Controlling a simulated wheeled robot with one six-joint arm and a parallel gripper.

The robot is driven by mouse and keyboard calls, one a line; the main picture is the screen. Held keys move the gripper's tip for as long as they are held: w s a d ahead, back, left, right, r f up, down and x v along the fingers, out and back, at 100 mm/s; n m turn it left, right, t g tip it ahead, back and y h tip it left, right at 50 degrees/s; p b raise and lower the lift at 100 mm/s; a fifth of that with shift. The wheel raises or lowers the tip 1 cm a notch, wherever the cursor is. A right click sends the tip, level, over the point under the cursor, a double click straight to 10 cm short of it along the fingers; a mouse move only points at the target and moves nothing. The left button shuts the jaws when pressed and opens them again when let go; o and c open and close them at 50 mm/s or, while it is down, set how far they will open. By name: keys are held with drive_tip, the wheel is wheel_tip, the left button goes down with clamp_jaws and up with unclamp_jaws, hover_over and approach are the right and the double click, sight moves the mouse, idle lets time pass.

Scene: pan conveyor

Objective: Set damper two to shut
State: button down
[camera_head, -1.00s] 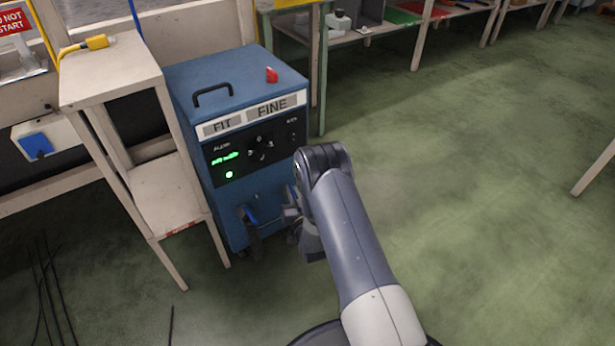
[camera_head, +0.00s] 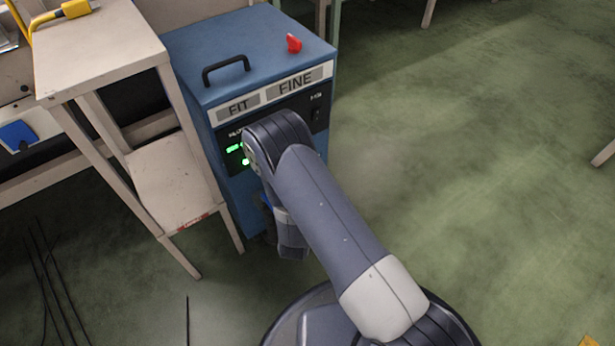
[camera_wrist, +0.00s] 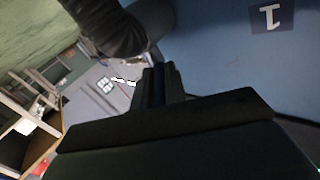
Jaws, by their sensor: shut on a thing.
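The blue cabinet (camera_head: 270,45) stands ahead of me, with a "FIT FINE" strip above its dark front panel. In the wrist view a label reading "1" (camera_wrist: 270,16) is on the blue face at upper right. No label for damper two shows. My gripper (camera_wrist: 156,82) is at the cabinet's lower front, its fingers shut around a narrow dark blue piece that looks like a lever; which damper it belongs to I cannot tell. In the head view my arm hides the fingertips and much of the panel.
A cream stand (camera_head: 105,50) with a lower shelf is close on the cabinet's left, a yellow connector (camera_head: 75,8) on its top. A red knob (camera_head: 293,43) and black handle (camera_head: 226,68) are on the cabinet top. The green floor to the right is open.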

idle(0.5)
drive_tip(key=c, duration=1.5)
unclamp_jaws()
drive_tip(key=shift+o, duration=0.2)
